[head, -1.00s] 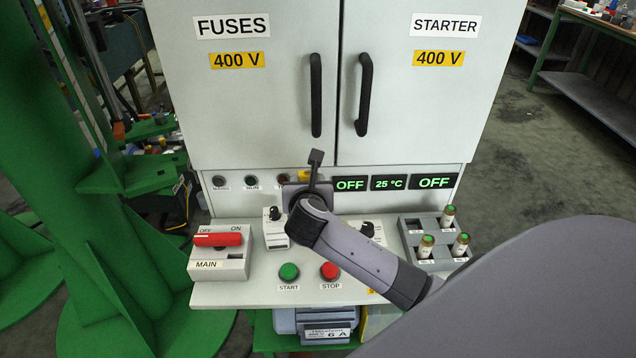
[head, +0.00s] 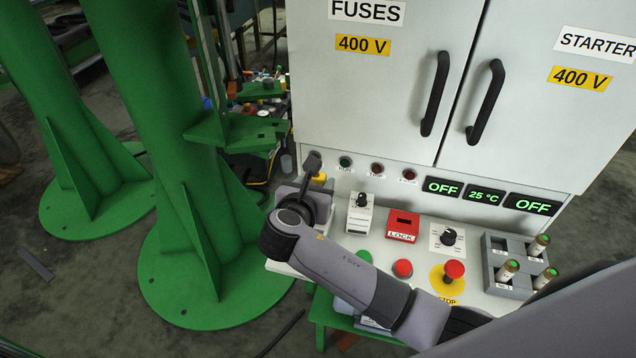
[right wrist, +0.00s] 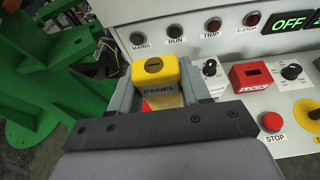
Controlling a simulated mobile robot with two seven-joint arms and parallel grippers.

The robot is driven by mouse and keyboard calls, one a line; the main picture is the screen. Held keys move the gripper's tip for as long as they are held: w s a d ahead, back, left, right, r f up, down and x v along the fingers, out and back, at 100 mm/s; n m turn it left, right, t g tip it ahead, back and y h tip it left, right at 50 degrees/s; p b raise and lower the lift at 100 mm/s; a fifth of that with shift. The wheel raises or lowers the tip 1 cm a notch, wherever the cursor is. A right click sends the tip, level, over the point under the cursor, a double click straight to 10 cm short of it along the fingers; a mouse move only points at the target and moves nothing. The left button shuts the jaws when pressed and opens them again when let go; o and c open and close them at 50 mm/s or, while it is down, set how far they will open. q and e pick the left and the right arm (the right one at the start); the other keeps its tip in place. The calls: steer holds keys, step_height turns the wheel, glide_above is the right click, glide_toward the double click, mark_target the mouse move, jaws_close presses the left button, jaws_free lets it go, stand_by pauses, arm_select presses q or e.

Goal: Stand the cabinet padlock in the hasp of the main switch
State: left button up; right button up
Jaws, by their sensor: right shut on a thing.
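The cabinet padlock is a yellow block marked PANEL (right wrist: 158,88), upright between the fingers of my right gripper (right wrist: 160,80) in the right wrist view. In the head view my right gripper (head: 308,192) is over the left end of the console, and only a bit of the yellow padlock (head: 319,178) shows beside it. The main switch is mostly hidden behind my gripper and arm in the head view. In the right wrist view a bit of red shows below the padlock; I cannot tell whether the padlock touches the hasp. My left gripper is out of view.
A red LOCK block (head: 403,226), a black knob (head: 448,237), a red stop button (head: 454,270) and a grey fuse holder (head: 507,262) stand on the console to the right. Cabinet handles (head: 435,94) rise behind. A green column (head: 165,150) stands left.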

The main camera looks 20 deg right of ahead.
steer(key=shift+f, duration=0.1)
steer(key=shift+f+b, duration=1.35)
steer(key=shift+f, duration=1.45)
steer(key=shift+r, duration=0.1)
steer(key=shift+p, duration=0.5)
steer(key=shift+p, duration=0.6)
steer(key=shift+f+b, duration=1)
steer(key=shift+f, duration=1.25)
steer(key=shift+r, duration=0.1)
